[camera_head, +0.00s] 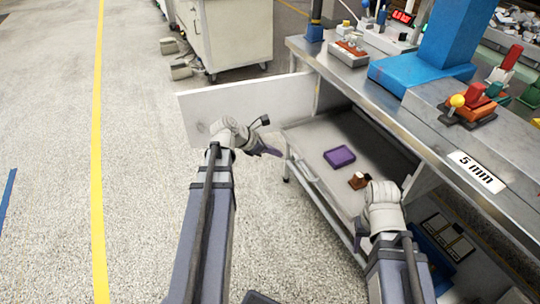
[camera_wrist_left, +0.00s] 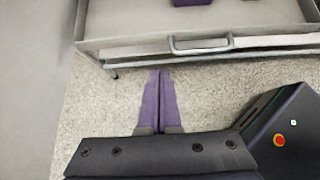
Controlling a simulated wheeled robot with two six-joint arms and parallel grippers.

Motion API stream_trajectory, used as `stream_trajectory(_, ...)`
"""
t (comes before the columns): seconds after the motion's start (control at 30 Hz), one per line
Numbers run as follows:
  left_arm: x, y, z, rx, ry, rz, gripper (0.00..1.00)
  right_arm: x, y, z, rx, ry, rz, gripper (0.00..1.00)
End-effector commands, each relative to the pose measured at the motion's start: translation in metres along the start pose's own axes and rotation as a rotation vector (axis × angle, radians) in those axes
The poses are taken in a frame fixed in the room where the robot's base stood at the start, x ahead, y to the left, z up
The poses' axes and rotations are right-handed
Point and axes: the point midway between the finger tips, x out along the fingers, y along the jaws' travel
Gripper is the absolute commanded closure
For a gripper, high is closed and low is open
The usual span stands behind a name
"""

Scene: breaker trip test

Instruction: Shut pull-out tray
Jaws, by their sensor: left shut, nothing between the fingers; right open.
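The pull-out tray (camera_head: 312,134) is drawn out from under the metal workbench, its front edge toward the open floor. Its bar handle (camera_head: 305,171) is on that front edge and also shows in the left wrist view (camera_wrist_left: 200,50). A purple box (camera_head: 340,156) and a small brown item (camera_head: 358,181) lie on the tray. My left gripper (camera_head: 277,153) is shut and empty, just outside the tray's front; its purple fingers (camera_wrist_left: 160,74) point at the front rail, left of the handle. My right gripper (camera_head: 362,240) is open near the tray's near end; its fingers are partly hidden.
A white panel (camera_head: 240,104) stands out from the bench beyond my left gripper. The workbench top (camera_head: 350,76) carries a blue stand and several switch blocks. A pale cabinet (camera_head: 236,35) stands behind. The floor at left is clear.

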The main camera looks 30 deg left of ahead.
Motion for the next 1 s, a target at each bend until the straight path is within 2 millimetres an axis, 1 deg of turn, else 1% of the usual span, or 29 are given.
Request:
stream_trajectory(0.03, 0.017, 0.001, -0.004, 0.002, 0.001, -0.003, 1.0, 0.015, -0.001, -0.001, -0.001, 0.0, 0.001, 0.5)
stream_trajectory(0.2, 0.046, 0.001, -0.004, 0.002, 0.001, -0.002, 1.0, 0.035, -0.003, -0.002, -0.002, 0.001, 0.005, 0.5)
stream_trajectory(0.23, 0.049, 0.001, -0.002, 0.002, 0.001, -0.002, 1.0, 0.036, -0.003, -0.002, -0.002, 0.001, 0.005, 0.5)
stream_trajectory(0.27, 0.049, 0.001, 0.006, 0.003, 0.001, -0.003, 1.0, 0.03, -0.002, -0.002, -0.002, 0.001, 0.005, 0.5)
stream_trajectory(0.3, 0.053, 0.001, 0.012, 0.003, 0.001, -0.003, 1.0, 0.029, -0.002, -0.002, -0.002, 0.001, 0.005, 0.5)
stream_trajectory(0.5, 0.066, 0.0, 0.025, 0.002, 0.001, -0.002, 1.0, 0.029, -0.002, -0.002, -0.002, 0.001, 0.005, 0.5)
stream_trajectory(0.67, 0.069, 0.0, 0.028, 0.0, 0.001, 0.0, 1.0, 0.029, -0.002, -0.002, -0.002, 0.0, 0.005, 0.5)
stream_trajectory(1.0, 0.07, 0.0, 0.029, 0.001, 0.001, 0.0, 1.0, 0.029, -0.002, -0.002, -0.002, 0.0, 0.005, 0.5)
